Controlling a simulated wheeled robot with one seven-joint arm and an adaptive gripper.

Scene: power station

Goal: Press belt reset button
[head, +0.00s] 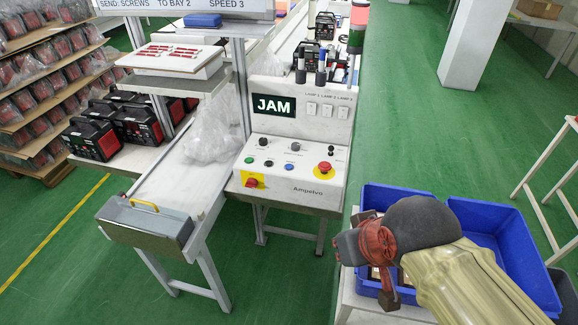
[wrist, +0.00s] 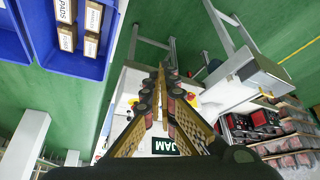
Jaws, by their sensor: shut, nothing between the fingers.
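The control panel (head: 299,190) is a white sloped console. Its lit screen (head: 274,106) reads JAM. On it are a green button (head: 249,160), a dark button (head: 268,163), a blue button (head: 289,166), black knobs (head: 263,142) and a red mushroom button (head: 325,167) on yellow. A red switch (head: 251,182) on yellow sits lower left. The small labels are unreadable, so I cannot tell which is belt reset. My gripper (head: 388,290) is right of and nearer than the panel, apart from it, over the blue bins. In the wrist view my gripper (wrist: 165,72) is shut and empty, partly hiding the panel.
Blue bins (head: 510,245) with small boxes stand beneath my arm. A conveyor (head: 165,185) with a metal end box (head: 145,222) and a plastic bag (head: 212,135) runs left of the panel. A signal post (head: 356,40) rises behind it.

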